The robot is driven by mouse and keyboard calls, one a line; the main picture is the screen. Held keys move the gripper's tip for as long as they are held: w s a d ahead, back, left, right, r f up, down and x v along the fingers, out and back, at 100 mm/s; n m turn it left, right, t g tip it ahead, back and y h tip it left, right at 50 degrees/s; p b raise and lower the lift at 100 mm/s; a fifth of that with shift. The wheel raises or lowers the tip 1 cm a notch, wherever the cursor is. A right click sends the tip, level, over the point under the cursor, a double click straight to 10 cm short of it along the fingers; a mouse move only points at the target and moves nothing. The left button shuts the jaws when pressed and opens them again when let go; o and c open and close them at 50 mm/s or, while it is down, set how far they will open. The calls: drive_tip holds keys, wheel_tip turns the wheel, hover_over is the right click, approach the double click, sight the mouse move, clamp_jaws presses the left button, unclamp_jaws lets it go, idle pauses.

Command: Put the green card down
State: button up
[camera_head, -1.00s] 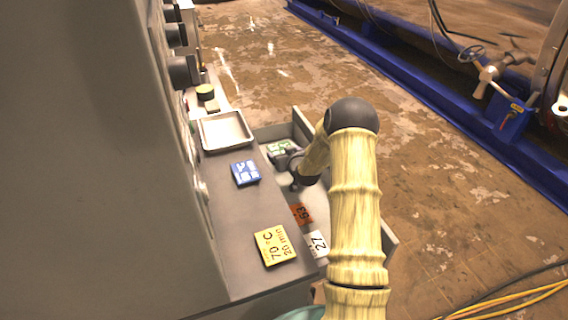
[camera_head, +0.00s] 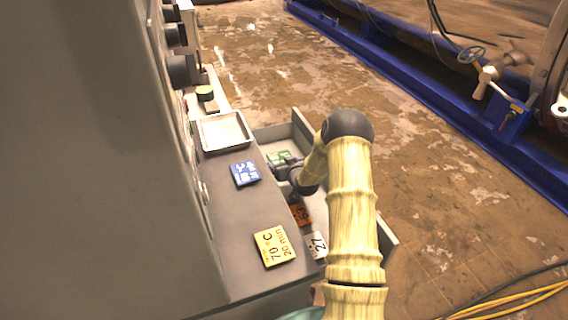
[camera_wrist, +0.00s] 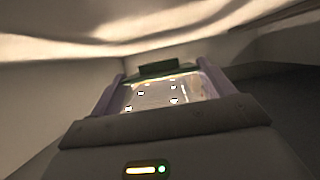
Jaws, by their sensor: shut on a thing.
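The green card (camera_head: 279,156) is at the far end of the open drawer (camera_head: 303,127), at my gripper's (camera_head: 282,163) tip. My gripper is shut on it. In the wrist view the green card (camera_wrist: 158,69) shows as a dark green edge between the two fingertips (camera_wrist: 160,76). The head view does not show clearly whether the card touches the drawer floor. My arm hides part of the drawer.
An orange card (camera_head: 300,214) and a white card (camera_head: 316,244) lie in the drawer, partly covered by my arm. A blue card (camera_head: 245,173), a yellow card (camera_head: 274,246) and a metal tray (camera_head: 224,131) are on the grey counter left of it.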

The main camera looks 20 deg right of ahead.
drive_tip(key=shift+s+f+b, duration=0.15)
drive_tip(key=shift+f+b, duration=0.2)
drive_tip(key=shift+f, duration=0.05)
drive_tip(key=o, duration=0.9)
drive_tip(key=shift+s+a+f, duration=0.1)
drive_tip(key=shift+f, duration=0.1)
drive_tip(key=shift+r, duration=0.15)
drive_tip(key=shift+r+p, duration=0.6)
drive_tip(key=shift+p, duration=0.25)
drive_tip(key=b+v, duration=0.1)
drive_tip(key=v, duration=1)
drive_tip(key=shift+s+r, duration=0.2)
drive_tip(key=shift+r, duration=0.1)
